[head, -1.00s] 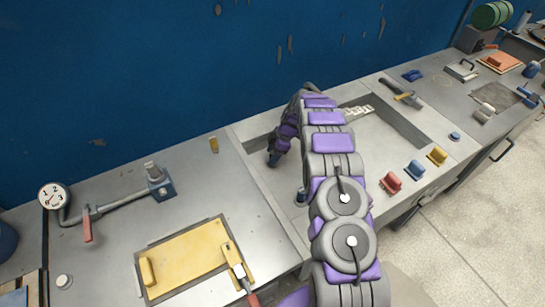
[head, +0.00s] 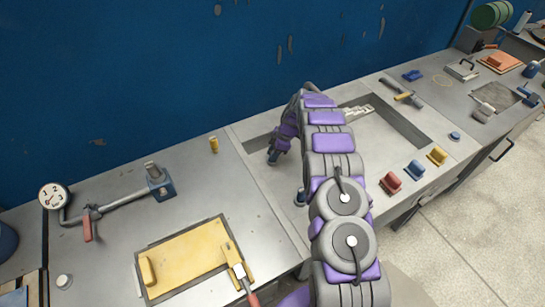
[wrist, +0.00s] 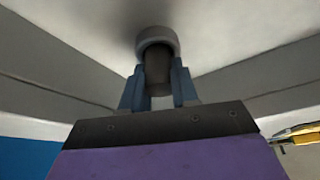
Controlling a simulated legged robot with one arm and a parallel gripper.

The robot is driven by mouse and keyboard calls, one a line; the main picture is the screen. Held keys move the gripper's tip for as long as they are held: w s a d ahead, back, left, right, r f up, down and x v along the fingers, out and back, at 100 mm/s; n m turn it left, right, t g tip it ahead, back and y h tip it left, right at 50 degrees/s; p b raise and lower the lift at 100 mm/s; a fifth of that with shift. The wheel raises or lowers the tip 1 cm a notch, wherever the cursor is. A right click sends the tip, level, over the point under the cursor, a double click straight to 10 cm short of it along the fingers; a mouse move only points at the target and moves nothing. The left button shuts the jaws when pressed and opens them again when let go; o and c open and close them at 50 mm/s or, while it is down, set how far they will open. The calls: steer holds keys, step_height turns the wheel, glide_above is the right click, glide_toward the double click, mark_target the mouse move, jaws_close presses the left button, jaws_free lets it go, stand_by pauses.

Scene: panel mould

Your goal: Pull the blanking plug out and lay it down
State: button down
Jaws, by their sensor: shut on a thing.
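In the wrist view, my gripper (wrist: 158,92) has its two blue-grey fingers on either side of a dark cylindrical plug (wrist: 157,68) and is shut on it. A pale grey round collar (wrist: 157,42) surrounds the plug's far end. I cannot tell how deep the plug sits in it. In the head view, my gripper (head: 273,157) points down into the left part of the recessed panel mould (head: 262,182). The plug is hidden there by my gripper and arm.
A gauge with a pipe and red-handled valve (head: 87,225) and a yellow plate (head: 190,258) lie to the left. A small yellow cylinder (head: 214,145) stands behind them. Red (head: 390,182), blue and yellow blocks line the mould's front right edge.

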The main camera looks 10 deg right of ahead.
steer(key=shift+r, duration=0.15)
steer(key=shift+r, duration=2.15)
steer(key=shift+r, duration=0.15)
steer(key=shift+r+b, duration=0.3)
steer(key=shift+r, duration=1.6)
